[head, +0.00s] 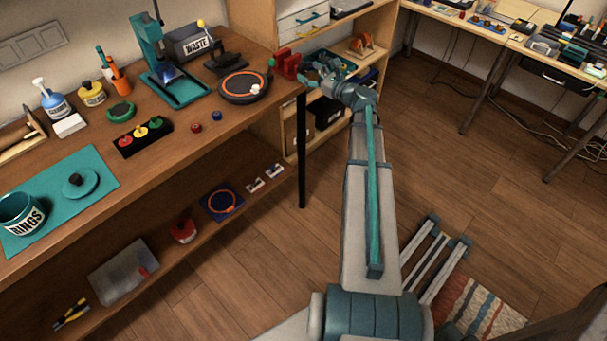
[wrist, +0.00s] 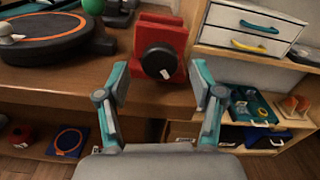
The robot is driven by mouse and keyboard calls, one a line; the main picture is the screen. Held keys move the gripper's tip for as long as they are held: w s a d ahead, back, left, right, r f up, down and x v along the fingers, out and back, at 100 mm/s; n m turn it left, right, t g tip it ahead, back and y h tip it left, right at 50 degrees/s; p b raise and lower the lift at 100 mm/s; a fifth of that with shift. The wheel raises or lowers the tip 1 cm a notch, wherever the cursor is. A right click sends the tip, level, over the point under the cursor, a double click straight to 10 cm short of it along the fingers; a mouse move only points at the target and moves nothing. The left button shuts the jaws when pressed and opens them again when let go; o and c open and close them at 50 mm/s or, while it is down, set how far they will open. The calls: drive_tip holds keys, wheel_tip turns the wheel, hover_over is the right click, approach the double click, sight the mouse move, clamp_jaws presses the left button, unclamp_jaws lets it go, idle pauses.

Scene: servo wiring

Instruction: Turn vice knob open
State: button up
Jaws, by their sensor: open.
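The red vice (head: 288,66) sits at the right end of the wooden workbench. In the wrist view the red vice (wrist: 160,32) is straight ahead, with its round black knob (wrist: 159,61) facing me; the knob carries a small white mark. My gripper (wrist: 160,82) is open, with one teal-padded finger on each side of the knob in the picture. Nothing is between the fingers, and I cannot tell how much depth separates them from the knob. In the head view my gripper (head: 312,72) is just right of the vice, beyond the bench edge.
A round black turntable with an orange ring (wrist: 45,36) stands left of the vice. A shelf unit with white drawers (wrist: 250,32) is at the right, with a teal tray (wrist: 250,106) on a lower shelf. The bench edge (wrist: 60,95) runs below the vice.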

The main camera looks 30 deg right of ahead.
drive_tip(key=b+v, duration=0.1)
drive_tip(key=v, duration=0.7)
drive_tip(key=s+a+f+n+g+p, duration=0.1)
drive_tip(key=s+a+f+n+g, duration=0.2)
drive_tip(key=f, duration=0.6)
drive_tip(key=s+a+f+n+g+p, duration=0.1)
drive_tip(key=s+a+f+n+g, duration=0.3)
drive_tip(key=a+f+n, duration=0.3)
drive_tip(key=s+a+f+n+g+p, duration=0.1)
drive_tip(key=s+a+f+n+g, duration=0.3)
drive_tip(key=f+n, duration=0.3)
wheel_tip(320, 180, down, 4)
drive_tip(key=shift+a+r+g+y, duration=0.1)
drive_tip(key=shift+a+g+y, duration=0.3)
drive_tip(key=shift+a, duration=0.5)
